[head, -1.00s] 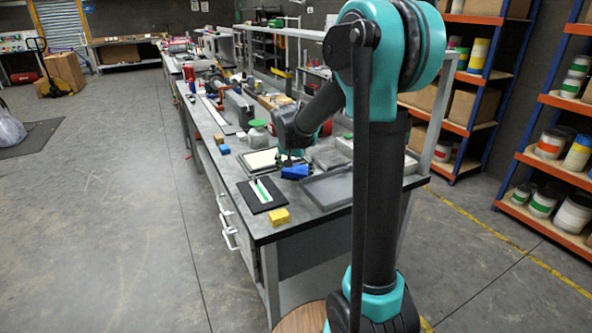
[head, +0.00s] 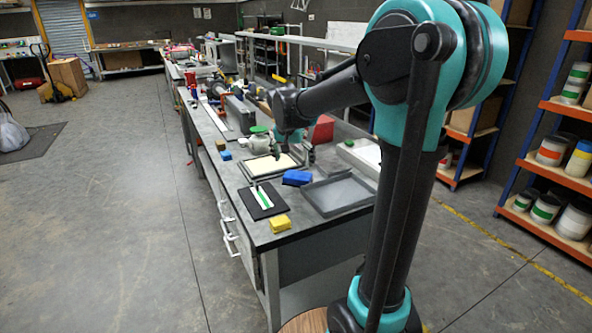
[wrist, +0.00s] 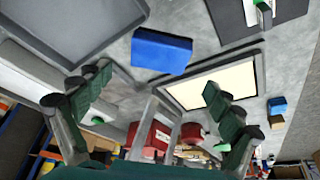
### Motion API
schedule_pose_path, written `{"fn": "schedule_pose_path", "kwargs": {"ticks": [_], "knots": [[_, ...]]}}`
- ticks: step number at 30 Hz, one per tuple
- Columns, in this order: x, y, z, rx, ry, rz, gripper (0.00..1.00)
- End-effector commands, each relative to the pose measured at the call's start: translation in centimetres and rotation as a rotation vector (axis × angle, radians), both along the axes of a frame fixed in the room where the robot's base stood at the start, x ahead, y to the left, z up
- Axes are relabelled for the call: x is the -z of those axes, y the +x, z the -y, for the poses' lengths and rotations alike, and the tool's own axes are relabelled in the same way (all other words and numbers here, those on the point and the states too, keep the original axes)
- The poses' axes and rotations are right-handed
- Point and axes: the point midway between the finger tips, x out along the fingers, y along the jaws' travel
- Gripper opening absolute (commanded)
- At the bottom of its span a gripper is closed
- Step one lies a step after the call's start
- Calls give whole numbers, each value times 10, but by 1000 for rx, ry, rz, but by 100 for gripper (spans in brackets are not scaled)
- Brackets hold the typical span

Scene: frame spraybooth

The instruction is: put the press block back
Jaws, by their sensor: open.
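A blue block (head: 297,178), the likeliest press block, lies on the bench between a grey tray and a framed cream panel (head: 262,168). In the wrist view the blue block (wrist: 160,52) lies apart from both the tray and the cream panel (wrist: 205,86). My gripper (head: 295,152) is above the bench near the panel's far edge, behind the blue block. In the wrist view my gripper (wrist: 157,80) has its green-padded fingers spread wide, with nothing between them.
The grey tray (head: 341,210) lies right of the block. A black mat (head: 251,208) with a green-and-white strip lies nearer, beside a yellow block (head: 279,223). A small blue cube (head: 225,155), brown cube (head: 220,144) and green-lidded jar (head: 258,137) stand farther left.

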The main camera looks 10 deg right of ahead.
Motion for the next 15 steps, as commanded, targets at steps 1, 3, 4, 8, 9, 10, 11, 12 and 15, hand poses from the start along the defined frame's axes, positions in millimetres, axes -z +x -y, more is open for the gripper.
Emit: {"fn": "schedule_pose_path", "kwargs": {"ticks": [1, 3, 4, 8, 9, 10, 11, 12, 15], "knots": [[-8, -3, -2, -1, 0, 0, 93], [-16, -6, -3, -1, 0, 0, 93], [-19, -7, -4, -1, 0, 0, 93], [-27, -10, -6, -1, 0, 0, 93], [-28, -10, -6, -1, 0, 0, 93], [-28, -11, -6, -1, 0, 0, 93], [-29, -11, -6, -1, 0, 0, 93], [-29, -11, -6, -1, 0, 0, 93], [-29, -11, -6, -1, 0, 0, 93]]}}
